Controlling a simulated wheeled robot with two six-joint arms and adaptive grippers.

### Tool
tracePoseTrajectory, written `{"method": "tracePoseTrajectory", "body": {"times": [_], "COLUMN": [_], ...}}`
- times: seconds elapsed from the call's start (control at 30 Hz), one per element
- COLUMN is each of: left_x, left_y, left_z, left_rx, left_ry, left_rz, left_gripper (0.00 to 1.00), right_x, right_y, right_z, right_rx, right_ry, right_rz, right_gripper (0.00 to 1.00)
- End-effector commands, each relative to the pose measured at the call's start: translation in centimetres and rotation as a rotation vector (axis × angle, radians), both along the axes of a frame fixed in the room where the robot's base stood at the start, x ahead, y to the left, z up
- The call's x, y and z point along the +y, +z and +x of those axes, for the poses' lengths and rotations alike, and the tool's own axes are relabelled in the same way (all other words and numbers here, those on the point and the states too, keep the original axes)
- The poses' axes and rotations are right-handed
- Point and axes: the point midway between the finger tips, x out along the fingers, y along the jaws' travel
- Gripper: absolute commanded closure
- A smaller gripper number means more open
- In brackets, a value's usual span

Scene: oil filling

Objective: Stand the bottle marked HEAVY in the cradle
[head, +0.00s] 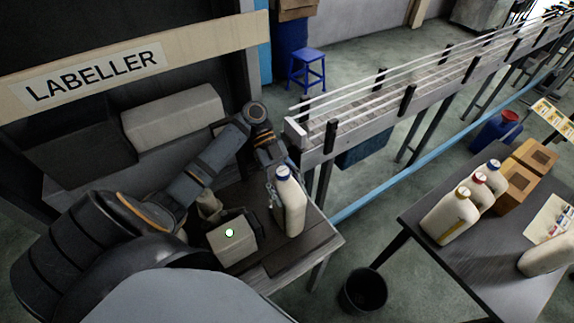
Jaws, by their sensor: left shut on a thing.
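A cream bottle with a blue cap (290,205) is near the front right edge of the labeller's bench. It looks about upright. My left gripper (273,191) is shut on it at its left side, near the top. I cannot read a HEAVY mark on it, nor tell whether its base touches the bench. A pale box-like holder with a green light (238,246) is just left of the bottle; it may be the cradle. The bottle is beside it, not in it. My right gripper is not in view.
The right-hand table (415,222) holds several cream bottles, including one with a yellow cap (450,217), and brown boxes (516,185). A conveyor (345,128) runs behind the bench. A black bin (364,291) stands on the floor between the tables.

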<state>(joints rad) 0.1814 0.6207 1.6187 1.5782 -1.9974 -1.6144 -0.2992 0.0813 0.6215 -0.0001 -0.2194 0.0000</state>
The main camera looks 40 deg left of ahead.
Motion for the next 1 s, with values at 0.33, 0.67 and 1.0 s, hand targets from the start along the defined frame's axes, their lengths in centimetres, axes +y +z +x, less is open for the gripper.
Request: {"method": "tracePoseTrajectory", "body": {"times": [0.33, 0.67, 1.0], "left_x": [0.7, 0.8, 0.8], "left_y": [-1.0, -4.4, -4.6], "left_z": [0.7, 0.8, 0.7], "left_rx": [-0.002, -0.003, -0.001], "left_ry": [-0.001, -0.002, -0.001], "left_rz": [-0.002, -0.002, 0.000], "left_gripper": [1.00, 1.00, 0.36], "right_x": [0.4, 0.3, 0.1], "right_y": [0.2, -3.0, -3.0], "right_z": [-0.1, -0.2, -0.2], "right_rx": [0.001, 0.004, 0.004], "right_ry": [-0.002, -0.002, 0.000], "right_rz": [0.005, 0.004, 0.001], "right_gripper": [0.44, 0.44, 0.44]}}
